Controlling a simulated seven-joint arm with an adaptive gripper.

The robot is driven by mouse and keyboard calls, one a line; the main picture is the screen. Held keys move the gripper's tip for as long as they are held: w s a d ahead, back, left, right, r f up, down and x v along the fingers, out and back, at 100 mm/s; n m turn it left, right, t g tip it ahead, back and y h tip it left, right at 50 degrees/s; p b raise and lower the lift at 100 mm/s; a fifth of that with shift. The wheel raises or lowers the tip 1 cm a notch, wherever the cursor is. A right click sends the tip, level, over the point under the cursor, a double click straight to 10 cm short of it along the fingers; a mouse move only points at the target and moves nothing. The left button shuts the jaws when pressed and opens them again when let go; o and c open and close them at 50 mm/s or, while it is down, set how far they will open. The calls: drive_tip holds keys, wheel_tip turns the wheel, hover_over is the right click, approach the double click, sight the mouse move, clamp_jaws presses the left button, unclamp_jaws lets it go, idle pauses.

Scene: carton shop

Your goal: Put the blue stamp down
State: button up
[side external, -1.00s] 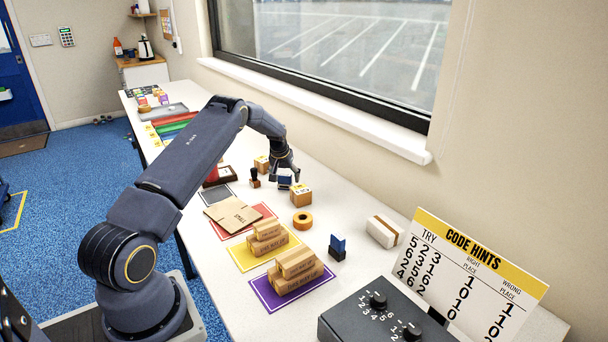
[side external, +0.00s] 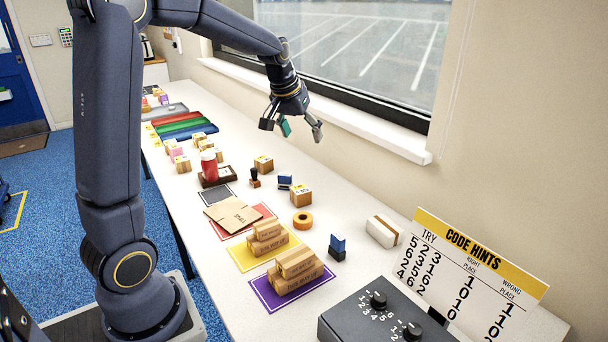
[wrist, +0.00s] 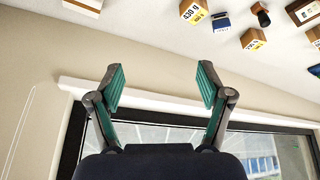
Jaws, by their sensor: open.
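A small blue stamp (side external: 285,181) rests on the white table, between a dark-handled stamp and a yellow-labelled carton. It also shows at the top of the wrist view (wrist: 221,23). A second blue block with a black base (side external: 338,246) stands nearer the camera, beside the wooden stacks. My gripper (side external: 292,128) is open and empty, high above the table near the window sill and clear of the blue stamp. In the wrist view my gripper (wrist: 160,70) has its fingers spread, with only wall and window between them.
A carton (side external: 301,196), a dark-handled stamp (side external: 254,179) and an orange tape roll (side external: 302,220) stand close to the blue stamp. A red bottle (side external: 209,164) stands on a dark tray farther back. The window sill (side external: 330,115) runs behind the table.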

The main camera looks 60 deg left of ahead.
drive_tip(key=s+d+r+m, duration=0.2)
drive_tip(key=s+d+r, duration=0.2)
drive_tip(key=s+d, duration=0.55)
drive_tip(key=s+d+f+m+h, duration=0.1)
drive_tip(key=s+d, duration=0.2)
drive_tip(key=s, duration=0.3)
drive_tip(key=s+d+f+m+t, duration=0.1)
drive_tip(key=s+d+f+m, duration=0.1)
drive_tip(key=s+d, duration=0.2)
drive_tip(key=s, duration=0.3)
drive_tip(key=shift+d+h, duration=0.2)
drive_tip(key=shift+h, duration=0.2)
